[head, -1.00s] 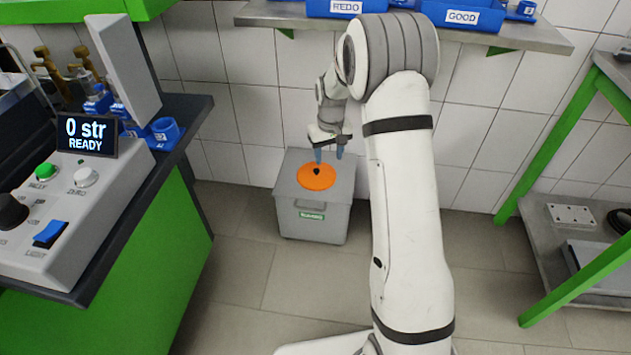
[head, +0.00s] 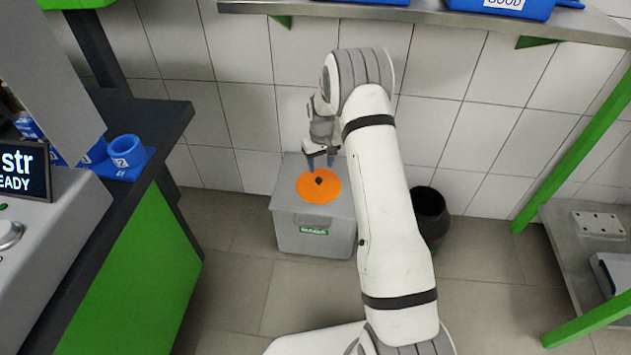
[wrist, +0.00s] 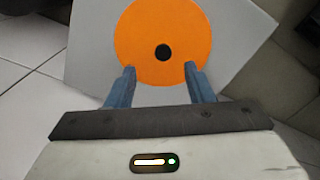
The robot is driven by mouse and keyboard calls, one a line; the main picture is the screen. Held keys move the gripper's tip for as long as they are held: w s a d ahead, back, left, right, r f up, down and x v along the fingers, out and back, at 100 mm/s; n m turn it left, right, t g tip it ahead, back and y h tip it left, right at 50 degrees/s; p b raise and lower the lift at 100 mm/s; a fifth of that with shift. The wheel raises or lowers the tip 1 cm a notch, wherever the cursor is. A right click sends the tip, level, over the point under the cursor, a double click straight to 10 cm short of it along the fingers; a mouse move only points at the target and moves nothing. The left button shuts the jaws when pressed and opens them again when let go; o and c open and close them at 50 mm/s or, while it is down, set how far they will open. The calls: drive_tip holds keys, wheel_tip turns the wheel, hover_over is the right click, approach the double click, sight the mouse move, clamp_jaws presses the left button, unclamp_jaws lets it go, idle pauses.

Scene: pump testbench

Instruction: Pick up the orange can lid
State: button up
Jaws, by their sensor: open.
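The orange can lid (head: 308,192) is a flat round disc with a dark knob (head: 319,181) at its middle. It lies on top of a grey box-shaped can (head: 290,220) on the floor. The lid also shows in the wrist view (wrist: 160,25), with its knob (wrist: 163,52) just beyond and between the fingertips. My gripper (head: 322,167) is over the back part of the can top, at the lid, pointing down. Its two blue fingers are apart with nothing between them, as the wrist view (wrist: 161,70) also shows. The gap in height to the lid is hard to judge.
A dark bin (head: 430,215) stands on the floor right of the can, partly behind my arm. A green bench (head: 140,270) with blue holders (head: 124,152) is at left. A wall shelf (head: 400,14) hangs above. A green-framed rack (head: 575,225) is at right. Floor left of the can is clear.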

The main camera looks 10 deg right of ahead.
sight(319, 179)
drive_tip(key=f+b, duration=0.1)
drive_tip(key=f, duration=0.1)
drive_tip(key=f+b, duration=0.1)
drive_tip(key=f, duration=0.1)
drive_tip(key=f+b, duration=0.1)
drive_tip(key=f, duration=0.1)
drive_tip(key=shift+w+a+f, duration=0.25)
drive_tip(key=shift+f, duration=0.1)
drive_tip(key=shift+r, duration=0.1)
clamp_jaws()
